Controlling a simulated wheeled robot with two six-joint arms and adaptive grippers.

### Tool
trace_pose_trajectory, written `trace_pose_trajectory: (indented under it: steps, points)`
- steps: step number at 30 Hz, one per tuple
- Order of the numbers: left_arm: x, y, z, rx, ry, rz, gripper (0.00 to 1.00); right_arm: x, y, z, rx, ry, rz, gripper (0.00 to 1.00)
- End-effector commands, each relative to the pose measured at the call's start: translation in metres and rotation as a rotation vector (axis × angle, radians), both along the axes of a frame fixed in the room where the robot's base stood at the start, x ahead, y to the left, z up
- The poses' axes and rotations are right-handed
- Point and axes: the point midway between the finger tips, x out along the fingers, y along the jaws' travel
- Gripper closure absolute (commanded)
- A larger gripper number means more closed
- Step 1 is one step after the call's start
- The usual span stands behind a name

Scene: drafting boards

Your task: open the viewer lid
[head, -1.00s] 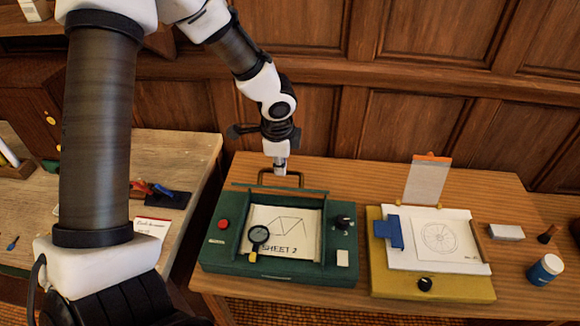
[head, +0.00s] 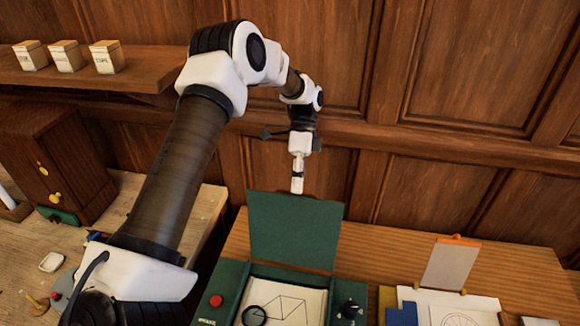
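The viewer is a dark green box (head: 232,291) on the wooden table, with a drawing sheet inside. Its lid (head: 296,232) stands raised at the back edge, its broad green inner face showing. My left gripper (head: 297,188) points down at the middle of the lid's top edge. Its slim fingers look close together, but their tips meet or pass behind the edge, so their grip cannot be made out. The lid's handle is hidden in this view. My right gripper is not in view.
A red button (head: 216,300), a black knob (head: 350,309) and a magnifier (head: 254,316) are on the viewer. A clipboard (head: 450,264) stands at the right. The panelled wall (head: 440,165) is close behind. A small cabinet (head: 55,165) is at the left.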

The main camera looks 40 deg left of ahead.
Motion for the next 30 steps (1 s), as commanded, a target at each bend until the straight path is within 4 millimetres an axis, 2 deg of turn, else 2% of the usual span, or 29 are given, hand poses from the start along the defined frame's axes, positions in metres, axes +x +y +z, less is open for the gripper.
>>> trace_pose_trajectory:
  steps: [1, 20, 21, 23, 27, 30]
  points:
    - [-0.006, -0.0028, -0.0277, -0.014, 0.042, -0.003, 1.0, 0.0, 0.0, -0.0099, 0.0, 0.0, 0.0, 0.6]
    - [0.0014, -0.0054, -0.0307, -0.043, 0.092, -0.005, 1.0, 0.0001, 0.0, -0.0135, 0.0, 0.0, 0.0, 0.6]
    - [0.0014, -0.0054, -0.0307, -0.043, 0.092, -0.005, 0.85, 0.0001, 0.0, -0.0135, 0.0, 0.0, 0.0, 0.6]
    - [0.0013, -0.0053, -0.0307, -0.043, 0.093, -0.004, 0.63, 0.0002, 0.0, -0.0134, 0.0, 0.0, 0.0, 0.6]
    - [0.0016, -0.005, -0.0294, -0.041, 0.092, -0.004, 0.49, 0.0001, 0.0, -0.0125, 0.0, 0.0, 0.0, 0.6]
    - [0.0019, -0.0049, -0.0281, -0.041, 0.091, -0.004, 0.47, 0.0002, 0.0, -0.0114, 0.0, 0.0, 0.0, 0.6]
